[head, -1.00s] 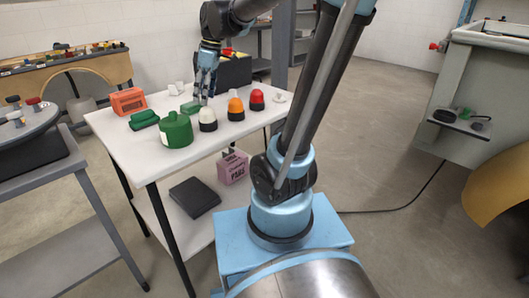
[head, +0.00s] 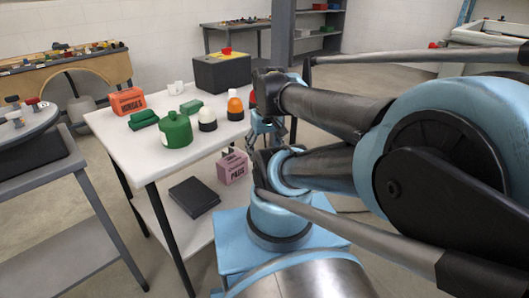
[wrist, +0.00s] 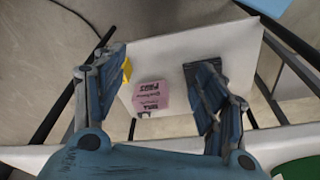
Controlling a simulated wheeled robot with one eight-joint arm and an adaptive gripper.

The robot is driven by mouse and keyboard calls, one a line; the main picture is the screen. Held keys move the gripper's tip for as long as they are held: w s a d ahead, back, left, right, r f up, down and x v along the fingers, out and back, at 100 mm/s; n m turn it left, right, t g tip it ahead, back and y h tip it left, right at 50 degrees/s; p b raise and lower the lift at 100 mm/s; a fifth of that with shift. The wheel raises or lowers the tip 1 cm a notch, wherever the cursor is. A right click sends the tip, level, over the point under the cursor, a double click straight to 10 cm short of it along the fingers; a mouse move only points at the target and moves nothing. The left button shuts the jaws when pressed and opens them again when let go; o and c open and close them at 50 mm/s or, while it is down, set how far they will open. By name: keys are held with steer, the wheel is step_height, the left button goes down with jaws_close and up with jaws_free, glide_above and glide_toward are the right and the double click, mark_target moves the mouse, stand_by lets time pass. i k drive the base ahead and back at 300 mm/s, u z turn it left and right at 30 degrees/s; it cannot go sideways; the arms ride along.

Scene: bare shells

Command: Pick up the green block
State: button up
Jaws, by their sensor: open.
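A small green block (head: 192,106) lies on the white tabletop, behind the green canister (head: 176,130) in the head view. A darker green object (head: 143,119) lies to its left. My gripper (head: 268,132) is at the table's right edge, well to the right of the green block. In the wrist view my gripper (wrist: 165,90) has its two fingers wide apart with nothing held between them. That view looks down past the table edge at the lower shelf. The green block cannot be made out there; only a green patch shows at its bottom right corner.
White (head: 207,119) and orange (head: 235,109) rounded pieces stand between block and gripper. A red piece is mostly hidden by my arm. An orange box (head: 127,101), white cups (head: 176,88) and a black bin (head: 222,72) stand around. A pink box (head: 232,166) is on the lower shelf.

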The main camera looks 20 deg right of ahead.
mark_target(143, 119)
steer(key=u, duration=0.75)
steer(key=k, duration=0.8)
steer(key=z, duration=0.25)
steer(key=i, duration=0.5)
